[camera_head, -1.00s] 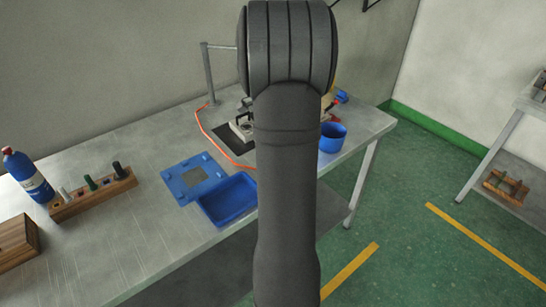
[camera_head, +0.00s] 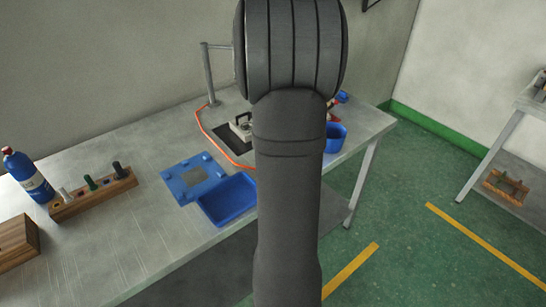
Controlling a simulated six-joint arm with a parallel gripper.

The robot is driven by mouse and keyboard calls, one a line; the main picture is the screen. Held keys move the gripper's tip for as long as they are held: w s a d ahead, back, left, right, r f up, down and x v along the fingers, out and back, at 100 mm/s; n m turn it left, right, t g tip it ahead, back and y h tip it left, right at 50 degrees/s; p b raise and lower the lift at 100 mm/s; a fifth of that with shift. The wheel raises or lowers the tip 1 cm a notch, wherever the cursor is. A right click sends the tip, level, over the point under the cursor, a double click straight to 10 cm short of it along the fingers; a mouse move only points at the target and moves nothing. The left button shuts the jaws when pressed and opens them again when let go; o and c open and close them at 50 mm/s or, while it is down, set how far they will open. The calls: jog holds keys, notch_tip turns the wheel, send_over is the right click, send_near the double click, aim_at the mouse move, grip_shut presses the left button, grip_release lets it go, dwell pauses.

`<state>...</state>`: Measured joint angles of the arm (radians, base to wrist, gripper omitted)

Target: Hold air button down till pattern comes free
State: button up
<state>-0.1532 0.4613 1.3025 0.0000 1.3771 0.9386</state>
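My dark grey arm crosses the middle of the picture, and my gripper is hidden behind it. A small pale metal device with a dark handle (camera_head: 241,123) stands on a dark mat (camera_head: 233,142) on the bench, partly covered by my arm. An orange air hose (camera_head: 214,143) curves from the metal post (camera_head: 208,78) across the bench and passes behind my arm. A small red and blue part (camera_head: 342,97) shows just right of my arm; I cannot tell what it is. I cannot make out the air button or the pattern.
On the bench are a blue plate (camera_head: 178,176), a blue tray (camera_head: 227,207), a blue cup (camera_head: 337,137), a wooden rack (camera_head: 93,197) with several tools, and a blue bottle (camera_head: 29,179). The bench front left of the tray is clear.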

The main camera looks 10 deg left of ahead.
jog(key=shift+r, duration=0.5)
grip_shut()
dwell(1.4)
